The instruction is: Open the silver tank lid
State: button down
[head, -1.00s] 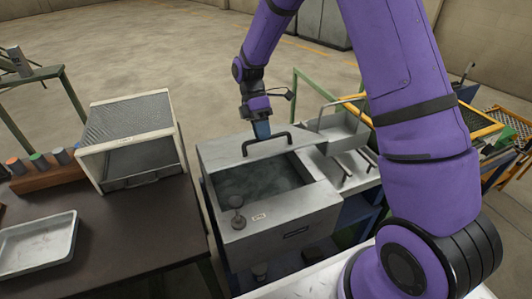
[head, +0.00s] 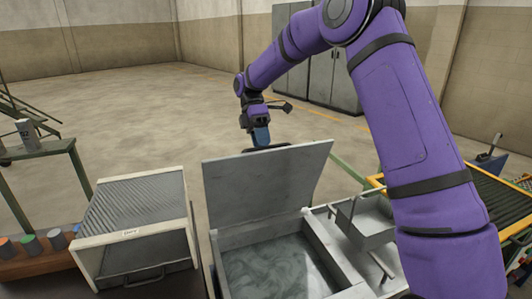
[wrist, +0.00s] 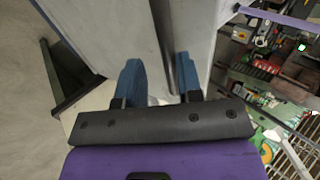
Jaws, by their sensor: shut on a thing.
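The silver tank lid (head: 262,182) stands raised along the back of the silver tank (head: 337,262), leaning back. The tank's mouth is uncovered and grey liquid shows inside. My gripper (head: 261,138) is at the lid's top edge, on its far side. In the wrist view, my gripper's two blue fingers (wrist: 158,78) are shut around the dark handle bar (wrist: 163,40) of the lid. In the head view most of the handle is hidden behind the lid's edge.
A white-framed box with a ribbed top (head: 135,215) stands just left of the tank. A metal tray (head: 372,222) sits right of it. A yellow-framed conveyor (head: 490,195) is further right. Grey cabinets (head: 318,65) stand far back, with open floor before them.

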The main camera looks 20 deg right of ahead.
jog(key=w+f+g, duration=0.1)
jog(key=w, duration=0.5)
jog(key=shift+f+g, duration=0.15)
jog(key=shift+g, duration=0.25)
jog(key=c, duration=1.1)
grip_release()
jog(key=shift+o, duration=0.5)
jog(key=shift+w+f, duration=0.1)
jog(key=shift+f, duration=0.05)
jog(key=shift+c, duration=0.5)
